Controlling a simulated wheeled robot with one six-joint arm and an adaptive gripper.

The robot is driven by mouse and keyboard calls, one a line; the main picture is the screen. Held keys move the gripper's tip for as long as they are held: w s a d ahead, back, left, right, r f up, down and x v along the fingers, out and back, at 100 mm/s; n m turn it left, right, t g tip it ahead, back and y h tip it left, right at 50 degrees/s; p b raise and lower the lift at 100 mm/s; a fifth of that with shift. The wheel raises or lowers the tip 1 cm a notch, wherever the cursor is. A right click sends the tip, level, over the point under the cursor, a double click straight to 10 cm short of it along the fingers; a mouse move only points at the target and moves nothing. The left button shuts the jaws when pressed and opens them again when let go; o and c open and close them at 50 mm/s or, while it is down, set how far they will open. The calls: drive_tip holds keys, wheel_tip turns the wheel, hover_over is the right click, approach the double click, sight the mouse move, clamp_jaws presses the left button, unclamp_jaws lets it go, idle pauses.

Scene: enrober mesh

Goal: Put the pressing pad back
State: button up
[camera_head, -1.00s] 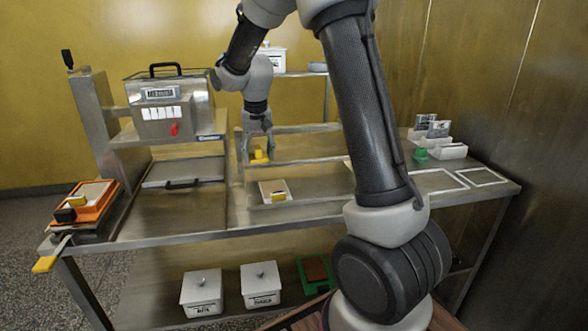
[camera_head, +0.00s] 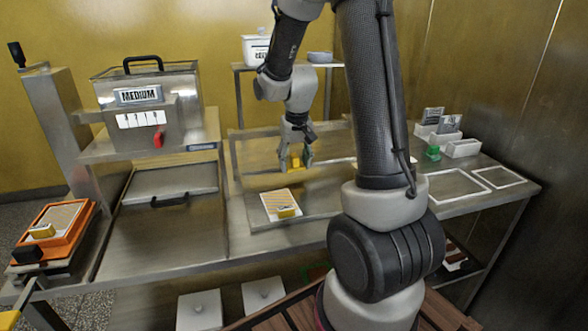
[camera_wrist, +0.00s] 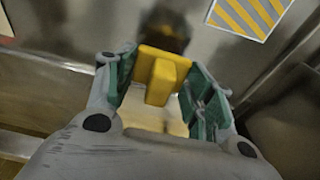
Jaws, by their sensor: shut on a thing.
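My gripper (camera_head: 295,160) is shut on a yellow piece (camera_head: 295,163) with an upright grip, which I take to be the pressing pad. In the wrist view, the yellow piece (camera_wrist: 160,75) sits between my green fingers (camera_wrist: 158,85), above the metal surface. Its underside is hidden, so I cannot tell whether it touches anything. A pale card with yellow and grey stripes (camera_head: 274,199) lies on the bench in front of my gripper, with a small yellow block (camera_head: 286,211) at its front edge. The striped patch (camera_wrist: 250,14) also shows in the wrist view.
An orange tray (camera_head: 65,246) with a mesh and a yellow block (camera_head: 42,230) stands at the left. A machine marked MEDIUM (camera_head: 138,97) stands behind it. White boxes (camera_head: 463,148), a green item (camera_head: 433,153) and white outlined areas (camera_head: 455,187) are at the right.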

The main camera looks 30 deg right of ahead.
sight(294, 168)
drive_tip(key=shift+f, duration=1.5)
drive_tip(key=shift+f, duration=0.15)
drive_tip(key=o, duration=0.9)
